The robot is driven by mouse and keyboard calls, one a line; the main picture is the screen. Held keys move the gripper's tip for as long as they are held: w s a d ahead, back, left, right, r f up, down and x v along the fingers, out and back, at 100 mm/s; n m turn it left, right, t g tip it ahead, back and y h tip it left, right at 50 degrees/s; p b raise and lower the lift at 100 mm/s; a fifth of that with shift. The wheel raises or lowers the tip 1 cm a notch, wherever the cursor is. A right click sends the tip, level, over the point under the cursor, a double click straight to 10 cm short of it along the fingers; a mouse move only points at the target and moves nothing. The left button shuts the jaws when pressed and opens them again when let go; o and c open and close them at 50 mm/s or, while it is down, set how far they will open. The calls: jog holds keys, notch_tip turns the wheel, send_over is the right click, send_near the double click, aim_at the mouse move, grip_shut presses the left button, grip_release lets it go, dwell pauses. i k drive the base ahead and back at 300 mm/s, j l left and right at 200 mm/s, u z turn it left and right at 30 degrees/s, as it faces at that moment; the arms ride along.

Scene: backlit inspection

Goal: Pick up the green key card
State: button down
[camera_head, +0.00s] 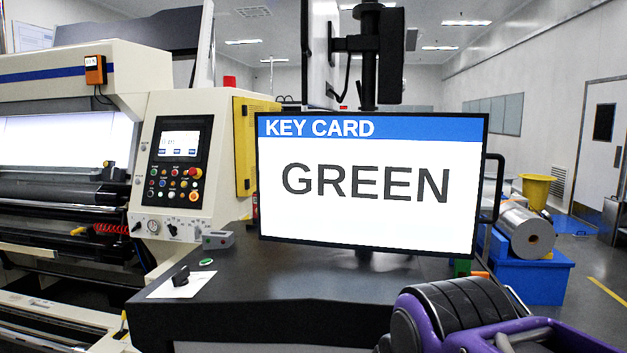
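A screen (370,220) stands above the dark table and reads "KEY CARD" on a blue band and "GREEN" in large dark letters on white. I cannot make out a separate green key card. A small green patch (461,267) shows just below the screen's lower right corner, mostly hidden, and I cannot tell what it is. A purple and black ribbed part at the lower right, cut off by the frame, looks like part of my arm. I cannot make out fingertips or anything held.
The dark table (270,310) has a white plate with a black knob (180,276), a green button (206,262) and a small grey box (217,240) at left. A large machine with a control panel (178,165) stands left. A blue stand bears a metal roll (525,232) at right.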

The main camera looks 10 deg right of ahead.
aim_at(461, 268)
jog(key=j+z, duration=0.15)
jog(key=z, duration=0.25)
jog(key=k+z, duration=0.15)
jog(key=z, duration=0.25)
jog(key=k+j+z, duration=0.1)
jog(key=z, duration=0.3)
